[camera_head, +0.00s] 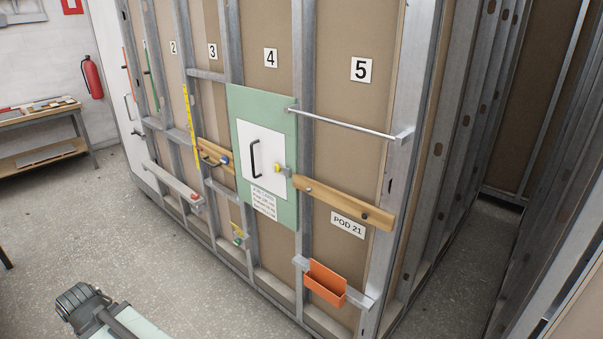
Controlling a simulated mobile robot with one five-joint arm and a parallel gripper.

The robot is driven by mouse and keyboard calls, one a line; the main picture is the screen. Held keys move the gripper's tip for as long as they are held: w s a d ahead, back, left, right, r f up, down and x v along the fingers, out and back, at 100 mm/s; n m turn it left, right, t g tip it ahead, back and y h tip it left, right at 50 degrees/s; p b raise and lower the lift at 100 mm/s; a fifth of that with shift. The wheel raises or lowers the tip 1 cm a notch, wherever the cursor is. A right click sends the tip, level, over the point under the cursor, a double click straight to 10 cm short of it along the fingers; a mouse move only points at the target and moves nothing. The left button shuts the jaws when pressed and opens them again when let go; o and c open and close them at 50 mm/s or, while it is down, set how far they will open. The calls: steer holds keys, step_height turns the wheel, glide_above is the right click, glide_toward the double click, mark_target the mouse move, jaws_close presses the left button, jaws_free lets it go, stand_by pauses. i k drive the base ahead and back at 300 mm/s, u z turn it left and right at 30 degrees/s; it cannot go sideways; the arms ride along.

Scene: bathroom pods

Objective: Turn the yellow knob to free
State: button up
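The small yellow knob (277,168) sits at the right edge of a white door (262,146), beside a grey latch piece (286,171). The knob is too small here to tell which way it is turned. The white door has a black pull handle (254,158) and is set in a pale green panel (247,99); it looks shut. A label with small print (264,202) is below the door; I cannot read it. Part of my own body shows at the bottom left, well apart from the panel. I see no gripper fingers.
A wooden rail (345,202) and a metal bar (345,124) run right of the panel. An orange bin (325,283) juts out low on the right. A wooden block with a dark handle (214,157) is at the left. The grey floor (190,270) before the wall is clear.

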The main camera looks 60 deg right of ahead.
mark_target(276, 168)
steer(key=u, duration=0.15)
steer(key=i, duration=0.85)
steer(key=z, duration=0.05)
